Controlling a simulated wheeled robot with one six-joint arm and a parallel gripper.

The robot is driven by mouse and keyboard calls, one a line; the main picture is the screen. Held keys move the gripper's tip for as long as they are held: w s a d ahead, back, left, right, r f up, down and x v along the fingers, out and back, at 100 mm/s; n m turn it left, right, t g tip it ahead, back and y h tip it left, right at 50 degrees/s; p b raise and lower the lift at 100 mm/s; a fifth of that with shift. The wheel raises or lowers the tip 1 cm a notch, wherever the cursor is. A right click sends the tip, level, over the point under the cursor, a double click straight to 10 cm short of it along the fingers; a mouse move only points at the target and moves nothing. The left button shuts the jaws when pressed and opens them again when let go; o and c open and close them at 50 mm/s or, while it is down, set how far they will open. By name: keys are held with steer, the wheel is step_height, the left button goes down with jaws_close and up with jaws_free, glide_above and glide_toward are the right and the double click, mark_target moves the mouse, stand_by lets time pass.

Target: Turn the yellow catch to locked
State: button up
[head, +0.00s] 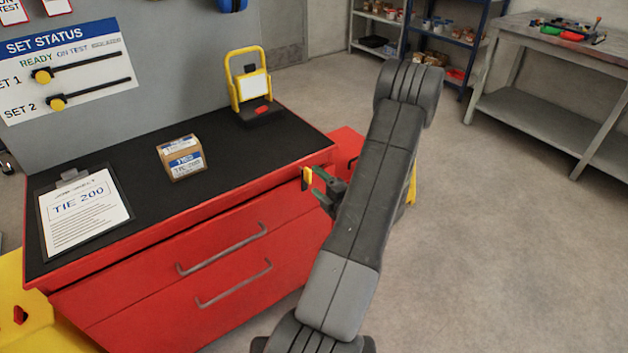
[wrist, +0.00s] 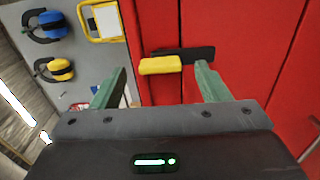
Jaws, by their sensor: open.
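The yellow catch (head: 307,178) is on the red cabinet's front near its top right corner, in the head view. In the wrist view the yellow catch (wrist: 160,65) lies across in front of a black plate (wrist: 190,54) on the red front. My gripper (head: 322,184) is close to the catch, with its green fingers pointing at it. In the wrist view my gripper (wrist: 158,80) is open, and the catch sits between the two fingertips, nearer the right one. I cannot tell whether a finger touches it. No lock marking is readable.
The red cabinet (head: 110,310) has drawers with grey handles. On its black top (head: 135,165) are a clipboard (head: 82,212), a small box (head: 183,158) and a yellow work lamp (head: 250,85). A status board (head: 70,65) hangs behind. Floor at right is clear before a grey bench (head: 540,95).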

mark_target(307, 181)
steer(key=v, duration=1.1)
steer(key=shift+b, duration=0.4)
steer(key=shift+w+a, duration=0.1)
steer(key=p+x, duration=0.1)
steer(key=x, duration=1.2)
steer(key=shift+w+a, duration=0.2)
steer(key=shift+w, duration=0.1)
steer(key=shift+s+d, duration=0.1)
